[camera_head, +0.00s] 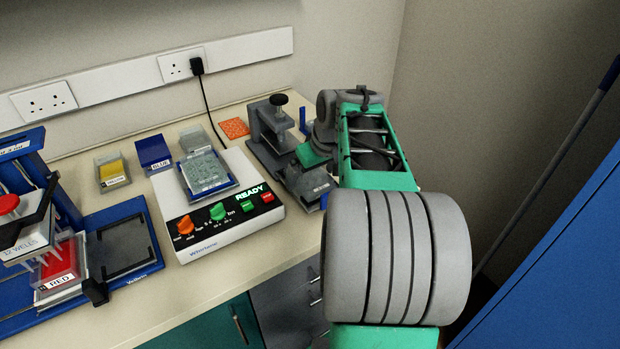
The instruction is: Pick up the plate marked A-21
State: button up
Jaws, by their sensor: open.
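A clear, many-welled plate (204,169) sits in a blue holder on top of the white shaker (228,226). Its front edge bears a small white label that I cannot read, so I cannot tell whether it says A-21. My gripper (309,157) is at the end of my green and grey arm, to the right of the shaker. It is apart from the plate, open, and partly hidden among my wrist links and the dark grey press.
The dark press (266,134) with a black knob stands right of the shaker. A blue box (153,152), a yellow-filled tub (113,173) and an orange mat (234,128) lie behind. A blue pipetting stand (122,241) with a red tray is at left. The front counter is clear.

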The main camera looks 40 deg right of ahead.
aim_at(312, 182)
jog(key=shift+c, duration=0.3)
jog(key=c, duration=1.3)
jog(key=shift+r, duration=0.15)
jog(key=shift+r, duration=0.3)
notch_tip(312, 182, up, 3)
jog(key=shift+f, duration=0.2)
jog(key=s+a+r, duration=0.9)
jog(key=s+a, duration=0.1)
jog(key=shift+r, duration=0.35)
jog(key=shift+r+p, duration=1.5)
jog(key=shift+p, duration=0.15)
